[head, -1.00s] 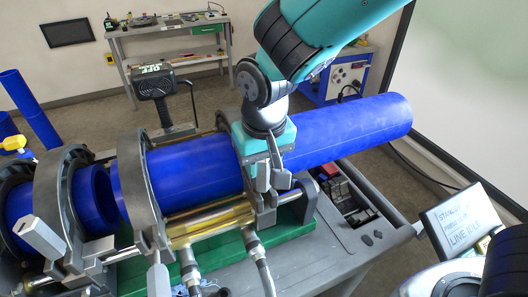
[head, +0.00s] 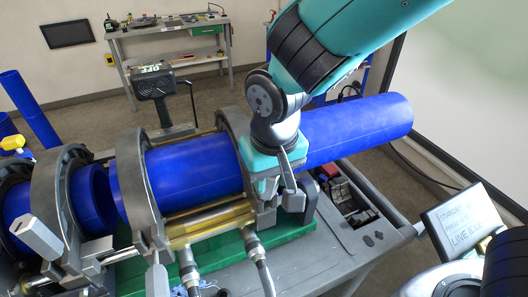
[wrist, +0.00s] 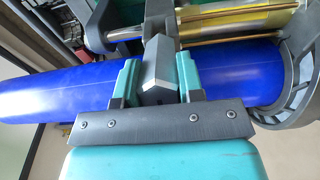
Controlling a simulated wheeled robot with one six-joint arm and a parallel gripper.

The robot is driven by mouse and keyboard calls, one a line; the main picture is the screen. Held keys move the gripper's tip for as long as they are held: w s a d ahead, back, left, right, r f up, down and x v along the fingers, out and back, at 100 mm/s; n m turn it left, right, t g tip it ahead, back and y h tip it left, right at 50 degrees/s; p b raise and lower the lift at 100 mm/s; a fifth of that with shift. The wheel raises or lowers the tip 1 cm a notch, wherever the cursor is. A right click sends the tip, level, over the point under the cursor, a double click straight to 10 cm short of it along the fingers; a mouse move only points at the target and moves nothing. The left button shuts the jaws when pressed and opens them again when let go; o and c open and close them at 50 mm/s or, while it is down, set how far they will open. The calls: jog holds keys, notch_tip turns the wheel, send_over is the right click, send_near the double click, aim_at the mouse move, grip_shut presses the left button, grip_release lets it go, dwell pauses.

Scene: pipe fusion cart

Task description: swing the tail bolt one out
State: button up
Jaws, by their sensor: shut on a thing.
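My gripper (head: 280,178) is at the lower right of the right-hand clamp ring (head: 232,120) in the head view. In the wrist view, my gripper (wrist: 156,82) has its teal fingers closed on both sides of a grey, pointed-top bolt piece (wrist: 155,66), which I take for tail bolt one. The blue pipe (head: 362,126) passes behind the gripper and through the ring.
Other clamp rings (head: 135,185) stand to the left, with grey bolts (head: 158,280) at their fronts. A gold cylinder (head: 205,222) and hoses (head: 264,277) lie below the pipe. A bin of dark parts (head: 345,195) and a screen (head: 462,220) are at the right.

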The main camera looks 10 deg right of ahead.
jog(key=shift+s+d+f, duration=0.1)
jog(key=shift+s+f, duration=0.15)
jog(key=shift+s, duration=0.4)
jog(key=shift+s+d+f+b, duration=0.15)
jog(key=shift+s+f+b, duration=0.15)
jog(key=shift+s, duration=0.25)
jog(key=shift+s+d+f+b, duration=0.1)
jog(key=shift+s+f+b, duration=0.15)
jog(key=shift+s, duration=0.3)
jog(key=shift+f, duration=0.1)
jog(key=shift+s+d+f+b, duration=0.2)
jog(key=shift+s+f+b, duration=0.45)
jog(key=shift+s, duration=0.3)
jog(key=shift+s+d+f+b, duration=0.15)
jog(key=shift+s+f+b, duration=0.6)
jog(key=shift+f, duration=0.2)
